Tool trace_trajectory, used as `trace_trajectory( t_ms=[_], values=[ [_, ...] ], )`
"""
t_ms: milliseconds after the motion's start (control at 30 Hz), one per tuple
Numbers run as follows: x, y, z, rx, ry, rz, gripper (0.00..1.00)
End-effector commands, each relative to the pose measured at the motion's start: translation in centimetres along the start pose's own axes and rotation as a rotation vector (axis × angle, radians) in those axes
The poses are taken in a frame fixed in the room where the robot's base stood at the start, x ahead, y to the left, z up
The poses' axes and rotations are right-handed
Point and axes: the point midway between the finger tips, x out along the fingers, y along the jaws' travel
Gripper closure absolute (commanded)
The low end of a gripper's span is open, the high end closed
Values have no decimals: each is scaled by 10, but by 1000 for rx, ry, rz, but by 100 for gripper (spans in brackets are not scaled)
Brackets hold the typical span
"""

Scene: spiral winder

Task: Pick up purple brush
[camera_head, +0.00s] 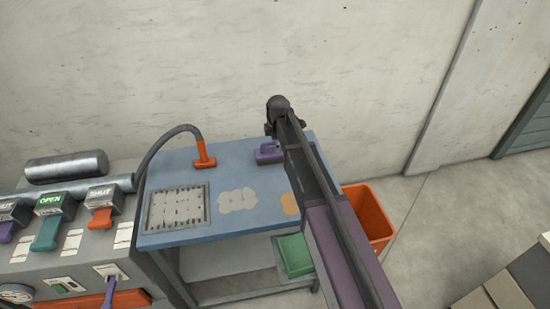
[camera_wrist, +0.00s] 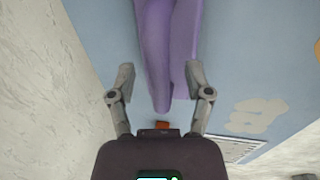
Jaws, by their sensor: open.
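The purple brush (camera_head: 267,153) lies on the blue table top (camera_head: 225,165) near its back edge, partly hidden behind my arm in the head view. In the wrist view the purple brush (camera_wrist: 168,45) fills the top middle, its narrower end pointing down toward my gripper. My gripper (camera_wrist: 160,78) is open, with one finger on each side of the brush's near end. The right finger is close to the brush's side; I cannot tell if either finger touches it. In the head view the fingers are hidden.
An orange nozzle (camera_head: 204,156) on a black hose stands left of the brush. A metal grate (camera_head: 177,208) is set in the table's left front. An orange bin (camera_head: 369,216) stands right of the table. A concrete wall (camera_head: 200,70) rises close behind.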

Motion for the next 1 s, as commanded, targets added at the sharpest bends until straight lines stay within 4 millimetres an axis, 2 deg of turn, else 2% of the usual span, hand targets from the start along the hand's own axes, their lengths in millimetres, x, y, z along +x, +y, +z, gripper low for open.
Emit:
trace_trajectory(
  t_ms=[633,667,800,867,900,1000],
  values=[
    [2,0,0,0,0,0,35],
    [2,0,0,0,0,0,38],
    [2,0,0,0,0,0,79],
    [2,0,0,1,0,0,97],
    [2,0,0,1,0,0,100],
    [2,0,1,1,0,0,100]
  ],
)
